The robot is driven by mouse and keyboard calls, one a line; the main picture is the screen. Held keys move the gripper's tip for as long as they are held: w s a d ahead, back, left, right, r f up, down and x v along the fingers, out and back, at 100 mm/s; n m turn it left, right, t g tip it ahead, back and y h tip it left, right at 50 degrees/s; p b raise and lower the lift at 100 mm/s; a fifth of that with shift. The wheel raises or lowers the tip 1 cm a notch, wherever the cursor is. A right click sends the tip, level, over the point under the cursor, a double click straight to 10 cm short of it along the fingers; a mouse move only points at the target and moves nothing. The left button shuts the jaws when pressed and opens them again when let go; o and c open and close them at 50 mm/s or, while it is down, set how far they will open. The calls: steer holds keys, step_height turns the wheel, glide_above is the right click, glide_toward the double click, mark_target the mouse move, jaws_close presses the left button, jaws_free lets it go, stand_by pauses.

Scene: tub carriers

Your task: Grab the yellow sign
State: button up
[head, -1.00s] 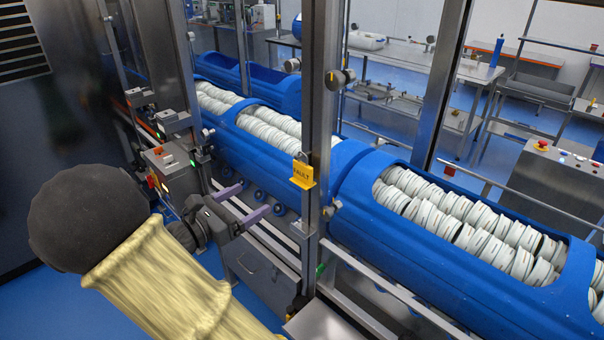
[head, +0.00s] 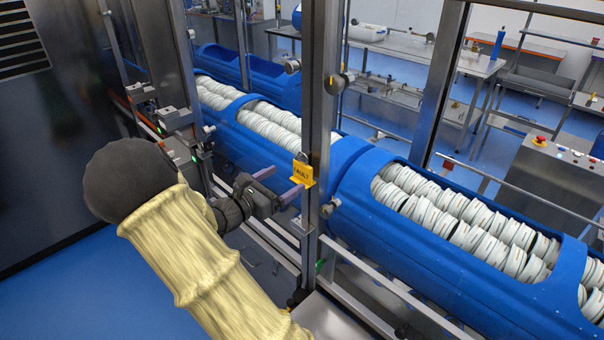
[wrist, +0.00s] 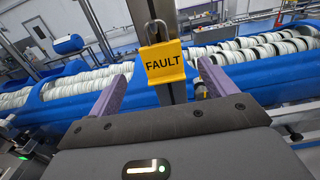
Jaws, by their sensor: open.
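The yellow sign (head: 302,174), a small tag marked FAULT, hangs by a grey padlock-like loop on a steel post. It also shows in the wrist view (wrist: 163,62), facing the camera at the upper middle. My gripper (head: 278,182) is open, with its two purple fingers pointing at the sign from the left in the head view. In the wrist view my gripper (wrist: 158,82) has one finger on each side of the sign's lower part. The sign appears between or just beyond the fingertips; I cannot tell whether they touch it.
The steel post (head: 317,110) stands directly behind the sign. Blue tub carriers (head: 345,165) full of white lidded tubs run behind it. A steel rail (head: 360,270) crosses below. A control panel (head: 550,170) with a red button stands at the right.

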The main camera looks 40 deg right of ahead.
mark_target(301, 170)
steer(key=d+p, duration=0.2)
steer(key=d, duration=0.3)
steer(key=shift+w+d+r+p, duration=0.1)
steer(key=shift+d+p, duration=0.05)
steer(key=shift+p, duration=0.25)
steer(key=shift+c, duration=0.2)
steer(key=c, duration=1)
